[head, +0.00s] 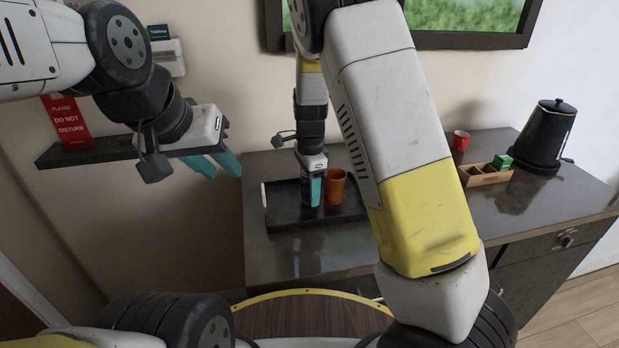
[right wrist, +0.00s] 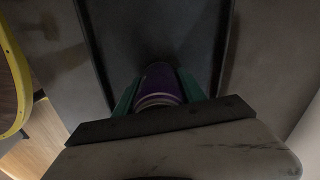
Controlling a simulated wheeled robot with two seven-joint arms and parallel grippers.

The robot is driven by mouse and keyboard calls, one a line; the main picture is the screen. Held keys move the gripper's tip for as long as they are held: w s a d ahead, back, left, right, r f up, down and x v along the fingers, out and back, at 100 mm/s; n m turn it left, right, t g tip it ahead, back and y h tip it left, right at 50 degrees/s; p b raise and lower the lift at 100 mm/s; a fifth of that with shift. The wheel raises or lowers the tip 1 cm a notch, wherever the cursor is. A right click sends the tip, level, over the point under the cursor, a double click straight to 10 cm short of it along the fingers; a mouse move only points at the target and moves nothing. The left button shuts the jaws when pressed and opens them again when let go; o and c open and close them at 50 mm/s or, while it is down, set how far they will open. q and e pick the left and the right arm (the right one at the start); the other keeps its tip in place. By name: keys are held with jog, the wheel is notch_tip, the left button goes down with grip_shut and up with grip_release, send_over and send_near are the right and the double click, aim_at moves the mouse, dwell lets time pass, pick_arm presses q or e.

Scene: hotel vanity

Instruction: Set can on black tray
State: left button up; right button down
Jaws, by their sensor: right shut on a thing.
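A purple can (right wrist: 160,85) is held between the teal fingers of my right gripper (right wrist: 158,92) in the right wrist view. In the head view the right gripper (head: 312,188) reaches down over the black tray (head: 290,215) on the vanity, and its fingers hide most of the can (head: 305,188). The can is over or on the tray; I cannot tell whether it touches the tray floor. An orange cup (head: 336,186) is on the tray just right of the can. My left gripper (head: 214,163) is open and empty, off to the left near a wall shelf.
A wooden box (head: 484,177) with a green packet, a red cup (head: 460,140) and a black kettle (head: 544,135) stand at the right of the counter (head: 520,205). A dark shelf (head: 85,156) with a red door sign (head: 66,121) is at left. The counter front is clear.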

jog(key=shift+f, duration=0.1)
jog(key=c, duration=0.7)
grip_release()
notch_tip(320, 180, up, 12)
jog(key=shift+r, duration=0.1)
jog(key=s+d+r+n+t, duration=0.2)
jog(key=s+d+r+n, duration=0.1)
jog(key=s, duration=0.4)
jog(key=s+d+r+n+t+y, duration=0.1)
jog(key=s+d+r+n+t, duration=0.1)
jog(key=s+d+r+n, duration=0.2)
jog(key=s+d+r+n+t+y, duration=0.1)
jog(key=s+d+r+n+t, duration=0.1)
jog(key=s+d+n, duration=0.4)
jog(key=shift+s+d+r+n, duration=0.1)
jog(key=shift+s+r+n, duration=0.15)
jog(key=shift+s, duration=0.65)
jog(key=shift+s+r+n, duration=0.2)
jog(key=shift+s+n, duration=0.1)
jog(key=shift+s, duration=0.6)
jog(key=shift+s+d+r+n, duration=0.1)
jog(key=shift+s+r+n, duration=0.15)
jog(key=shift+s, duration=0.65)
